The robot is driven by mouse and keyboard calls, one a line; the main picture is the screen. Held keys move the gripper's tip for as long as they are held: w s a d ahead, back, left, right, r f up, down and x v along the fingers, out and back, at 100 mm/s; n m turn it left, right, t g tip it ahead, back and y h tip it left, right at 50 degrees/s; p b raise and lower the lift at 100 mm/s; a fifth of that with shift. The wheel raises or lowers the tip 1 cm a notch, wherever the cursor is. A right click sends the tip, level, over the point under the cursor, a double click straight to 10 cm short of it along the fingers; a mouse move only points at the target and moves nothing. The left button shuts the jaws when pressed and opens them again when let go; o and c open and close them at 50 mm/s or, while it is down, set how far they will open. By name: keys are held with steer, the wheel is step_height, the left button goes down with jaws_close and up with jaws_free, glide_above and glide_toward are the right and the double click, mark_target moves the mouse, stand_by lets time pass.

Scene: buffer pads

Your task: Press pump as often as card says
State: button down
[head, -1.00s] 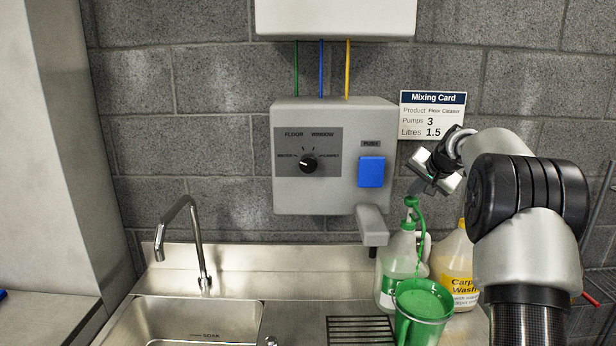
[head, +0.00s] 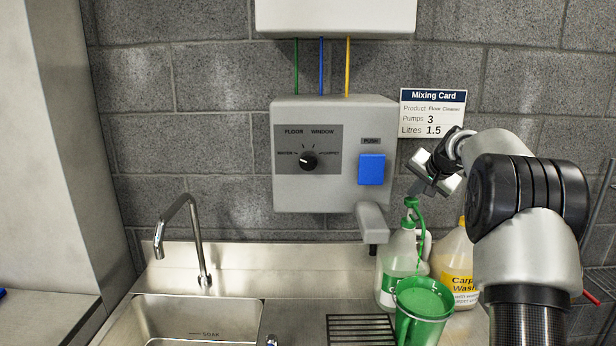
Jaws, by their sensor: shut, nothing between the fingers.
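The mixing card (head: 432,113) on the wall names Floor Cleaner, Pumps 3 and Litres 1.5. A clear bottle (head: 392,275) with a green label stands on the counter. Its green pump head (head: 411,203) is on top, and a green spout or stream runs from it down toward a green cup (head: 424,308) in front. My gripper (head: 417,190) is shut and empty, tilted down just above the pump head. I cannot tell whether its tips touch the pump.
A yellow-labelled Carpet Wash jug (head: 455,265) stands right of the bottle. A grey dispenser (head: 330,190) with a dial (head: 308,161), a blue push button (head: 371,170) and a spout (head: 371,220) hangs left. A drain grate (head: 360,328), tap (head: 190,240) and sink (head: 190,318) lie below.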

steer(key=shift+f+b, duration=0.5)
steer(key=shift+f, duration=0.5)
steer(key=shift+r, duration=0.15)
steer(key=shift+r+p, duration=1.45)
steer(key=shift+r, duration=0.2)
step_height(320, 180, up, 4)
steer(key=p, duration=0.3)
steer(key=shift+r+p, duration=0.15)
steer(key=shift+p, duration=0.2)
steer(key=shift+r, duration=0.9)
steer(key=shift+f, duration=0.1)
